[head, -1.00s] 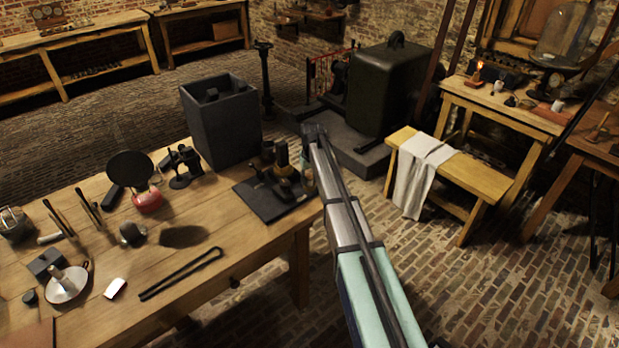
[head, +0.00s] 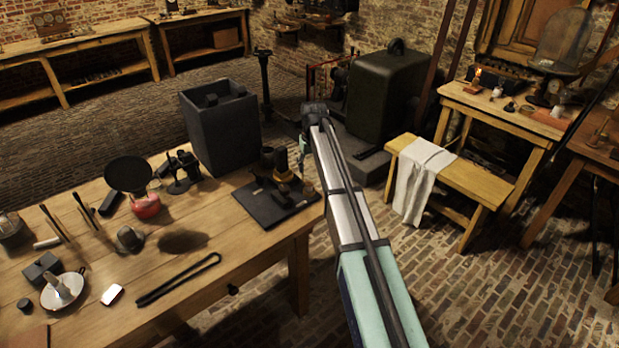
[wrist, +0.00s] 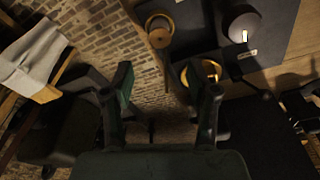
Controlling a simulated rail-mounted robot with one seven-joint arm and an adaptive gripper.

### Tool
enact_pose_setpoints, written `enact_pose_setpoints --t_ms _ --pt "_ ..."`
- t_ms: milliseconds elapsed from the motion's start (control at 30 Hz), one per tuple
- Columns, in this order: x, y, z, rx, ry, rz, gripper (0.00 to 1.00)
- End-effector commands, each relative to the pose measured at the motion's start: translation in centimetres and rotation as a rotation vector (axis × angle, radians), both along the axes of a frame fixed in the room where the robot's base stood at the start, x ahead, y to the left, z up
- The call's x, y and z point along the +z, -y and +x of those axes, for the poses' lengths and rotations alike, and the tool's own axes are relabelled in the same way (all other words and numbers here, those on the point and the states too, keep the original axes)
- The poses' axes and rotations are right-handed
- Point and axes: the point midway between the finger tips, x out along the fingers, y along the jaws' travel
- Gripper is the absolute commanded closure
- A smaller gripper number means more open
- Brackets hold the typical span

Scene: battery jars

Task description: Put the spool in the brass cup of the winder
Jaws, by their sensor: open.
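The winder stands on a dark plate (head: 268,209) at the bench's right end. Its brass cup (head: 281,157) shows behind the darker winder parts, and as a gold ring in the wrist view (wrist: 207,70). A tan ring with a dark centre (wrist: 158,28) near the bench edge may be the spool; I cannot be sure. My gripper (wrist: 165,85) is open with nothing between its fingers. Its right finger overlaps the brass cup's side in the wrist view; the tan ring lies above the gap between the fingers. In the head view my arm hides most of the gripper.
A tall grey box (head: 222,125) stands on the bench behind the plate. A dark domed cabinet (head: 396,90) is behind my arm. A low bench with a white cloth (head: 420,175) is to the right. A pan, tongs and small tools lie on the bench's left.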

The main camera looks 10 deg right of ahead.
Motion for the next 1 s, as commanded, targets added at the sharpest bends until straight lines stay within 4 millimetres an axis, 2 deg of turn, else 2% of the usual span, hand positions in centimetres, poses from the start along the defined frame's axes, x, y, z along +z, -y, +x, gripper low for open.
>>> enact_pose_setpoints --t_ms 100,333,833,933,1000 --pt "1.8 0.0 -0.2 0.0 0.001 0.0 0.41" --pt "3.6 0.1 -0.5 0.0 0.0 0.0 0.41" --pt "3.7 0.3 -0.6 -0.001 0.0 0.002 0.41" --pt "3.2 1.5 -0.6 -0.006 0.001 0.014 0.41" --pt "2.6 3.3 -0.6 -0.013 0.004 0.035 0.41"
